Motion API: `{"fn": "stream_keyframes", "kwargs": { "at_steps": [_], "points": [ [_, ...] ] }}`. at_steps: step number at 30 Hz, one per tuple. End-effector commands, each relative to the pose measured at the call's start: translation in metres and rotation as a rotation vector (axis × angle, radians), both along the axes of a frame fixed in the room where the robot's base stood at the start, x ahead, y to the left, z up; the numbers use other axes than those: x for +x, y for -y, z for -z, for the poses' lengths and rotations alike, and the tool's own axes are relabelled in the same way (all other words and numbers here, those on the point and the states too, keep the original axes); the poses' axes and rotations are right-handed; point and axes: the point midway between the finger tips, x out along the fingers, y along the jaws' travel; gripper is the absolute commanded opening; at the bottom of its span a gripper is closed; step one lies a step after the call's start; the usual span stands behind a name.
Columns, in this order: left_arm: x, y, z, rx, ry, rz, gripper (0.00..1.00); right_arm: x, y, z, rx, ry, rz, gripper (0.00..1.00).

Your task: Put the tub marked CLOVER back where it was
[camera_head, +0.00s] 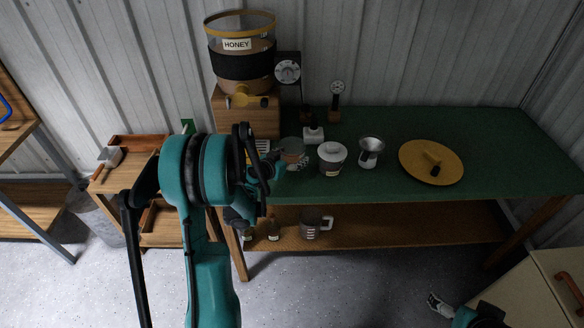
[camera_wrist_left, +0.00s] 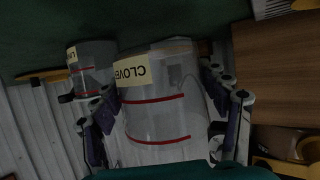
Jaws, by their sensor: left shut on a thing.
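The tub marked CLOVER (camera_wrist_left: 158,105) is clear, with red bands and a cream label that reads upside down in the left wrist view. My left gripper (camera_wrist_left: 165,115) is shut on it, with a finger on each side. In the head view the tub (camera_head: 292,148) shows partly at the left part of the green bench (camera_head: 480,130), behind my left gripper (camera_head: 272,168). I cannot tell whether its base touches the bench. My right gripper (camera_head: 440,305) is low at the bottom right, away from the bench; its jaws are too small to read.
The honey tank (camera_head: 240,55) is on a wooden block (camera_head: 262,118). A jug (camera_head: 315,226) is below.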

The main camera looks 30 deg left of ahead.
Motion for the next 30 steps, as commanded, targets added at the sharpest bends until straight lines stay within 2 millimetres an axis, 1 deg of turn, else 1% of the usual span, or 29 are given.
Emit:
{"fn": "stream_keyframes", "kwargs": {
  "at_steps": [2, 6, 9, 16, 20, 21, 22, 23, 30],
  "points": [
    [0.000, 0.000, 0.008, 0.000, 0.000, 0.000, 0.35, 0.000, 0.000, 0.005, 0.000, 0.000, 0.000, 0.88],
    [0.000, 0.000, 0.031, 0.000, 0.000, 0.000, 0.35, 0.000, 0.000, 0.019, 0.000, 0.000, 0.000, 0.88],
    [0.000, 0.000, 0.041, 0.000, 0.000, 0.000, 0.35, 0.000, 0.000, 0.024, 0.000, 0.000, 0.000, 0.88],
    [0.000, 0.000, 0.039, 0.000, 0.000, 0.000, 0.35, 0.000, 0.000, 0.021, 0.000, 0.000, 0.000, 0.88],
    [0.000, 0.000, 0.042, 0.000, 0.000, 0.000, 0.35, 0.000, 0.000, 0.021, 0.000, 0.000, 0.000, 0.88],
    [0.000, 0.000, 0.041, 0.000, 0.000, 0.000, 0.85, 0.000, 0.000, 0.021, 0.000, 0.000, 0.000, 0.88],
    [0.000, 0.000, 0.041, 0.000, 0.000, 0.000, 0.93, 0.000, 0.000, 0.021, 0.000, 0.000, 0.000, 0.88],
    [0.000, 0.000, 0.041, 0.000, 0.000, 0.000, 0.95, 0.000, 0.000, 0.021, 0.000, 0.000, 0.000, 0.88],
    [0.000, 0.000, 0.041, 0.000, 0.000, 0.000, 0.95, 0.000, 0.000, 0.021, 0.000, 0.000, 0.000, 0.88]
  ]
}}
